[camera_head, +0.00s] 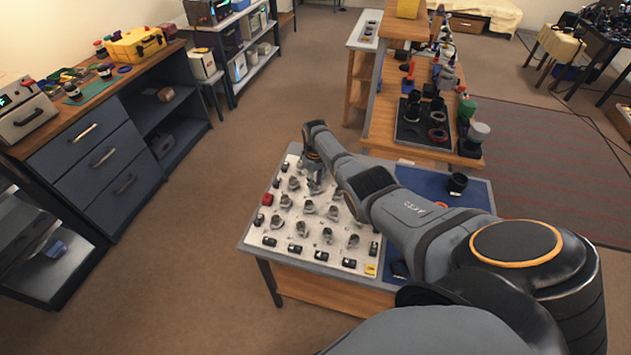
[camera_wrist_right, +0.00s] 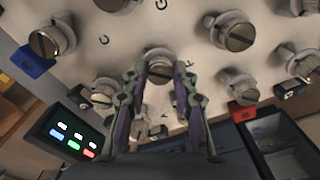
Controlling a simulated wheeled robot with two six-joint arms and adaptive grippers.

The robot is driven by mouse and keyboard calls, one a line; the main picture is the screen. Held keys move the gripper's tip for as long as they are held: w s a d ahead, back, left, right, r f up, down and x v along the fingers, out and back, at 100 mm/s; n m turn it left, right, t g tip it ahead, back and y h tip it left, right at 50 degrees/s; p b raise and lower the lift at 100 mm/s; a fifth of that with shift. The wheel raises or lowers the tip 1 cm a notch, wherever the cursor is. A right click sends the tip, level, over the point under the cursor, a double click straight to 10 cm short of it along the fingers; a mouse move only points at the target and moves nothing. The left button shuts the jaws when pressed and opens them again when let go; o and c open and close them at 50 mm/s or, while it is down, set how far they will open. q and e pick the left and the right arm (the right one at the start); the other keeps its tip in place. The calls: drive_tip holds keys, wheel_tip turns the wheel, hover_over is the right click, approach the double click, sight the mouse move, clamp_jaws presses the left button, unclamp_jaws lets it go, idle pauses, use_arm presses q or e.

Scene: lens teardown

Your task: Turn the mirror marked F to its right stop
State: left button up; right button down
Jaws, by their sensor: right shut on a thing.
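A white board (camera_head: 262,225) on the table carries several metal mirror mounts. My right arm reaches over the board in the head view, and its gripper (camera_head: 313,172) is at the board's far part, mostly hidden by the arm. In the right wrist view the two fingers of my right gripper (camera_wrist_right: 159,78) are shut on a round metal mirror mount (camera_wrist_right: 158,56), one finger on each side. A dark letter beside the right finger looks like F, but it is partly covered. The mount's turn angle cannot be read clearly. My left gripper is not in view.
Neighbouring mounts stand close by: one with a blue base (camera_wrist_right: 36,65), one with a red base (camera_wrist_right: 243,112) and a plain one (camera_wrist_right: 232,32). A dark panel with coloured lights (camera_wrist_right: 70,135) is at lower left. A blue mat (camera_head: 425,182) lies right of the board.

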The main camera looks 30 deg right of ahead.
sight(316, 184)
idle(0.3)
drive_tip(key=c, duration=1.1)
unclamp_jaws()
drive_tip(key=shift+o, duration=0.2)
drive_tip(key=shift+r, duration=0.15)
wheel_tip(316, 184, up, 12)
